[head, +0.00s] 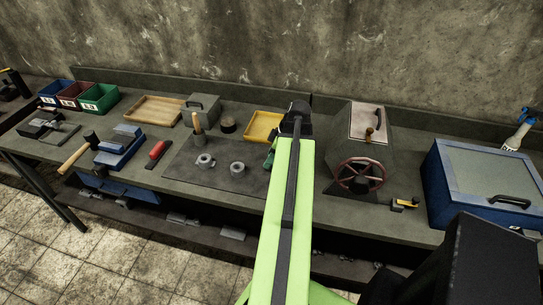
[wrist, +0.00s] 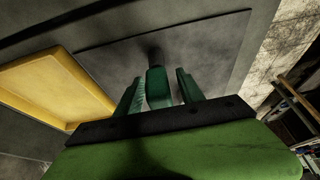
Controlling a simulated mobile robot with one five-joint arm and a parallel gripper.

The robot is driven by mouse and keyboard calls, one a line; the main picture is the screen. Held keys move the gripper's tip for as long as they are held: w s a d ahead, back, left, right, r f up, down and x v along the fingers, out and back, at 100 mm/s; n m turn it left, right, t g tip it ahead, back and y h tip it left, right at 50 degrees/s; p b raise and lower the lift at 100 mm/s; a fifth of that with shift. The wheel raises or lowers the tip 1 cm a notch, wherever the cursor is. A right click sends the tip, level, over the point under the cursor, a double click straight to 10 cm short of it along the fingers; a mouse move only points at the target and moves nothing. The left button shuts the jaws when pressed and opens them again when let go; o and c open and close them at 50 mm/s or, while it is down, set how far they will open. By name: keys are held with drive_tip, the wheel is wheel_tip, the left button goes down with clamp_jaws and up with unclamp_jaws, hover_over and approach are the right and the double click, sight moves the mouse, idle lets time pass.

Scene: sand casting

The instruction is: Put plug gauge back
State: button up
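My gripper (wrist: 158,90) shows its two green fingers in the wrist view, pointing down at the bench. A dark green, faceted handle-like piece stands between them; it looks like the plug gauge (wrist: 157,88), gripped by the fingers. A dark, blurred shape lies beyond its far end, and I cannot tell whether it is the gauge's tip or a shadow. In the head view my arm hides most of the gripper. The shallow yellow tray (head: 260,125) is just left of my arm and lies left of the gripper in the wrist view (wrist: 72,68).
A dark mat (head: 200,180) holds two grey ring-like parts (head: 237,169). A wooden tray (head: 153,108) and grey box (head: 204,108) stand behind. A drum machine with a red handwheel (head: 359,176) and a blue cabinet (head: 440,200) stand right of my arm.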

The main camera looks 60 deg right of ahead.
drive_tip(key=shift+r+p, duration=0.55)
drive_tip(key=p+v, duration=1)
drive_tip(key=v, duration=0.1)
drive_tip(key=shift+s+r, duration=0.1)
drive_tip(key=shift+s, duration=0.05)
